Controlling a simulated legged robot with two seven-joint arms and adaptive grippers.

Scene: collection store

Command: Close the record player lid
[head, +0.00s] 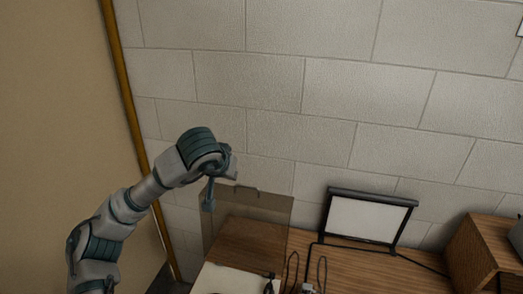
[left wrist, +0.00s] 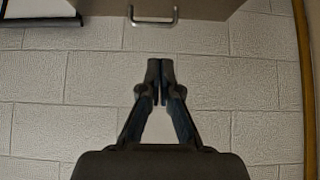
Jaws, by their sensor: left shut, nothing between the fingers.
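The record player lid (head: 262,215) is a see-through brown panel standing open and roughly upright in the head view. Below it, the pale top of the record player (head: 228,280) is cut off by the bottom edge. My left gripper (head: 207,205) is at the lid's upper left corner, pointing down; whether it touches the lid cannot be told. In the left wrist view the left gripper (left wrist: 160,70) is shut and empty. The lid's edge (left wrist: 205,10) with a metal handle (left wrist: 152,20) lies just beyond the fingertips, with a gap visible in the picture. My right gripper is not in view.
A dark-framed white panel (head: 365,219) stands on the wooden surface (head: 345,265) to the right. Dark cables run across the wood. A wooden box (head: 475,250) is at the far right. A block wall (head: 340,90) is behind, and a yellow-brown post (head: 132,120) stands left.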

